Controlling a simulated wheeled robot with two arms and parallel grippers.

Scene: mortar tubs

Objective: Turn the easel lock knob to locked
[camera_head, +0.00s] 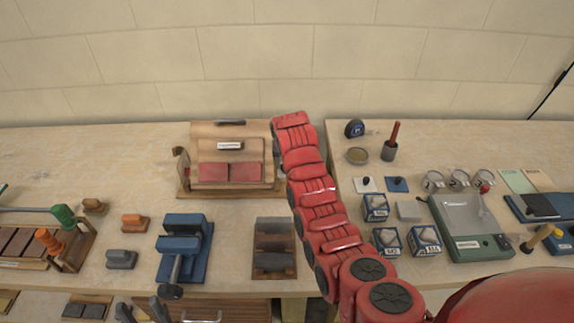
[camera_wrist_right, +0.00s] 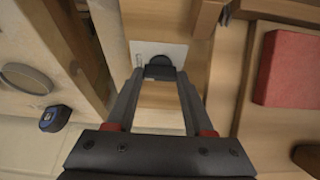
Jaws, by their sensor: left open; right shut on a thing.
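The wooden easel (camera_head: 230,140) with red panels stands at the back of the left table. In the right wrist view, the dark easel lock knob (camera_wrist_right: 160,69) sits in front of a pale plate (camera_wrist_right: 176,51) on the easel's wood. My right gripper (camera_wrist_right: 160,78) has its fingers on either side of the knob, shut on it. In the head view, my red right arm reaches to the easel's right side, and its gripper is hidden there. The plate's marking is too small to read. My left gripper (camera_head: 142,310) is open and empty at the bottom left.
A blue vise-like tool (camera_head: 184,245) and a dark block tray (camera_head: 274,248) stand in front of the easel. A tape measure (camera_head: 354,128), a round dish (camera_head: 357,155) and several blue boxes are on the right table. A gap separates the tables.

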